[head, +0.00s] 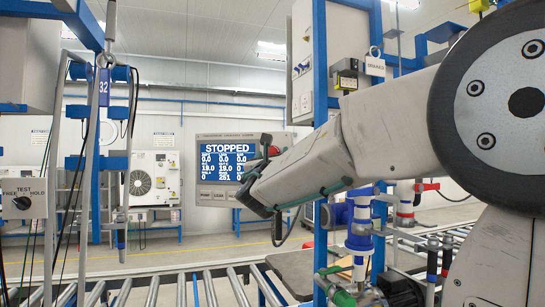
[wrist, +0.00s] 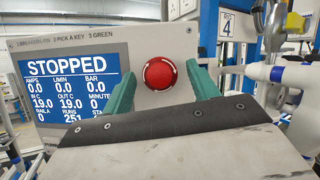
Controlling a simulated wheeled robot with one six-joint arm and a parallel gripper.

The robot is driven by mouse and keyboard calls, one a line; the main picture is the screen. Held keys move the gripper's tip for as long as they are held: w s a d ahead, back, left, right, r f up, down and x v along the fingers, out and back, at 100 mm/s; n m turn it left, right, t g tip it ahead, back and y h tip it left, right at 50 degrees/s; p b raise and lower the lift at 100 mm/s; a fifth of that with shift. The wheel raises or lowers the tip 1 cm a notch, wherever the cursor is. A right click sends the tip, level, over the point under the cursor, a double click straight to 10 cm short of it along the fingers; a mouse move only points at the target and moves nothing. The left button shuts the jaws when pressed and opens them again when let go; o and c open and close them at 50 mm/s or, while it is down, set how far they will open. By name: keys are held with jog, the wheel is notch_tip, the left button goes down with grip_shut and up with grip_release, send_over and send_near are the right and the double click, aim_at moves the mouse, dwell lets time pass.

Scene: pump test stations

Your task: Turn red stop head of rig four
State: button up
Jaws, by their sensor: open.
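The red stop head (wrist: 160,73) is a round mushroom button on the grey panel, just right of the display, in the wrist view. A red knob (head: 273,151) also shows beside the screen in the head view, partly behind my gripper. My gripper (wrist: 163,80) is open, with its two teal fingers on the left and right of the red head. Gaps show between the fingers and the head; I cannot tell the depth between them. A plate with the number 4 (wrist: 226,28) hangs at the upper right.
The display (wrist: 68,85) reads STOPPED, and it also shows in the head view (head: 228,162). Blue frame posts and piping stand at the right. A roller conveyor (head: 190,288) runs across the front.

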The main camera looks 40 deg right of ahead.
jog(key=c, duration=1)
jog(key=shift+m, duration=0.4)
jog(key=shift+w+a+m+g+h, duration=0.1)
jog(key=shift+m+g+h, duration=0.55)
jog(key=shift+m, duration=1)
jog(key=shift+w+m+g+h, duration=0.1)
jog(key=shift+m+g+h, duration=0.5)
jog(key=shift+m, duration=1)
jog(key=shift+a+m+g+h, duration=0.1)
jog(key=shift+m+g+h, duration=0.25)
jog(key=shift+m+g, duration=0.9)
jog(key=shift+m, duration=0.6)
